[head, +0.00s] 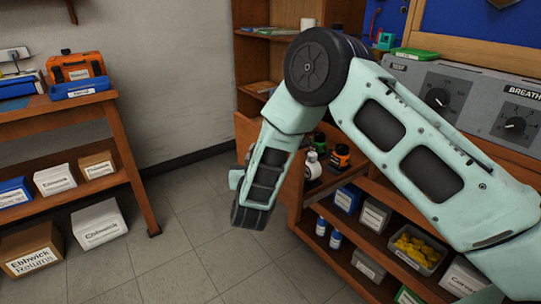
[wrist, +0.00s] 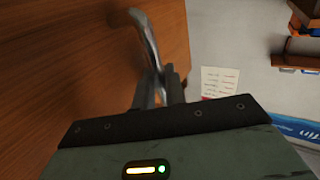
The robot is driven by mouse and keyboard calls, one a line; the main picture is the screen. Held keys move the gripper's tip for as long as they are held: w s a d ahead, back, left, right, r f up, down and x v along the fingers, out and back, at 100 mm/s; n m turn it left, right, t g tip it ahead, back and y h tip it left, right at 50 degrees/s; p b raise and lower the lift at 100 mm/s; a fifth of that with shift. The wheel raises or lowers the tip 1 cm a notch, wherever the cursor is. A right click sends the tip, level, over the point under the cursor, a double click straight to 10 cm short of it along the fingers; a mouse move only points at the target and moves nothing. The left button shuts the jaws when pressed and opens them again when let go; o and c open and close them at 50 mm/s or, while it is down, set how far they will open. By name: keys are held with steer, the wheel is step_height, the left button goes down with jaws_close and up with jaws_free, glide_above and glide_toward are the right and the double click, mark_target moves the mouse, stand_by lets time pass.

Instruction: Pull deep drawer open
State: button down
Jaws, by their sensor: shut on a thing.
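The deep drawer (head: 296,188) is wooden and stands partly out from the bench in the head view, with a few small fittings showing inside it. In the wrist view its brown wooden front (wrist: 80,60) fills the left side. A curved metal handle (wrist: 147,38) stands off that front. My gripper (wrist: 162,85) is shut on the handle, its fingers at the handle's near end. In the head view my forearm and wrist hang down left of the drawer; the fingertips and handle are hidden there.
Under the drawer, a shelf holds boxes, bottles and a grey bin of yellow parts (head: 418,248). A wooden side table (head: 125,150) with boxes stands at left. Open tiled floor (head: 180,220) lies between. A grey test panel (head: 465,100) sits on the bench top.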

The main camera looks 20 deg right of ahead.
steer(key=shift+s+a, duration=0.3)
steer(key=shift+a, duration=0.6)
steer(key=shift+s+a, duration=0.3)
steer(key=shift+a, duration=0.55)
steer(key=c, duration=1.8)
jaws_free()
steer(key=p+v, duration=0.1)
steer(key=v, duration=1.6)
steer(key=shift+s, duration=0.2)
